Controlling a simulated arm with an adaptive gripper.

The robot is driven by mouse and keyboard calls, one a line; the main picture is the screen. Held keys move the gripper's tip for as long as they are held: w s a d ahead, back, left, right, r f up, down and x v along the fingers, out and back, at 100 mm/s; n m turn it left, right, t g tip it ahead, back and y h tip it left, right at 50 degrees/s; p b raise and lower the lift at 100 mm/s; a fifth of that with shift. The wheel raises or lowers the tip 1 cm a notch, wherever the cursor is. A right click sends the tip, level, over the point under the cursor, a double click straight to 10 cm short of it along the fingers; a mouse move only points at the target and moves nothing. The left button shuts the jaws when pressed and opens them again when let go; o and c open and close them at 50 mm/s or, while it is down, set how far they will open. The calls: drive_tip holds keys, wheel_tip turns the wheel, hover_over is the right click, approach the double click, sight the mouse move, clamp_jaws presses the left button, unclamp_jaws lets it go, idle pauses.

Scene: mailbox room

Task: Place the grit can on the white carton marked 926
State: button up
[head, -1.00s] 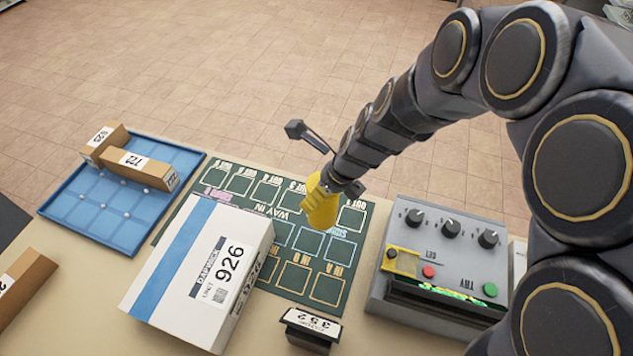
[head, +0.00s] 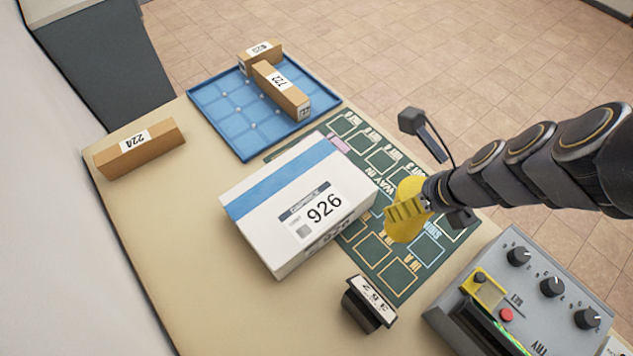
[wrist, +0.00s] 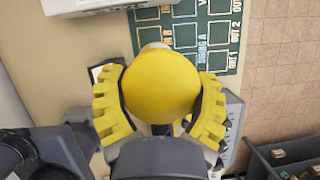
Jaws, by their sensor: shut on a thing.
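The grit can is a yellow can (head: 409,226) in the head view. It also fills the middle of the wrist view (wrist: 161,84). My gripper (head: 408,208) is shut on it, with a ribbed yellow finger on each side of the can in the wrist view (wrist: 161,105). The can is held above the green mat, to the right of the white carton marked 926 (head: 262,218). The carton lies flat on the table with its label and a blue stripe facing up. Its top looks clear. A corner of it shows at the top of the wrist view (wrist: 88,4).
The green mat (head: 397,277) with printed squares lies beside the carton. A blue tray (head: 243,144) with two brown boxes (head: 281,91) is behind it. A brown box marked 224 (head: 139,148) is at left. A small label stand (head: 369,303) and a grey control box (head: 521,292) are in front.

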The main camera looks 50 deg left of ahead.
drive_tip(key=s+a+r+n, duration=0.2)
drive_tip(key=s, duration=0.2)
drive_tip(key=s+a+r+n+g, duration=0.1)
drive_tip(key=s+a+r+n, duration=0.1)
drive_tip(key=s, duration=0.2)
drive_tip(key=s+a+r+n+g, duration=0.1)
drive_tip(key=s+a+r, duration=0.1)
drive_tip(key=s+a, duration=0.1)
drive_tip(key=shift+s+n, duration=0.4)
drive_tip(key=shift+a, duration=0.25)
drive_tip(key=w+a+f, duration=0.1)
drive_tip(key=a+f, duration=0.3)
drive_tip(key=w+a+f, duration=0.2)
drive_tip(key=a+f, duration=0.2)
drive_tip(key=w+a+f, duration=0.2)
drive_tip(key=a+f, duration=0.2)
drive_tip(key=f, duration=0.1)
drive_tip(key=shift+a, duration=0.15)
drive_tip(key=o, duration=1.2)
drive_tip(key=v, duration=1.2)
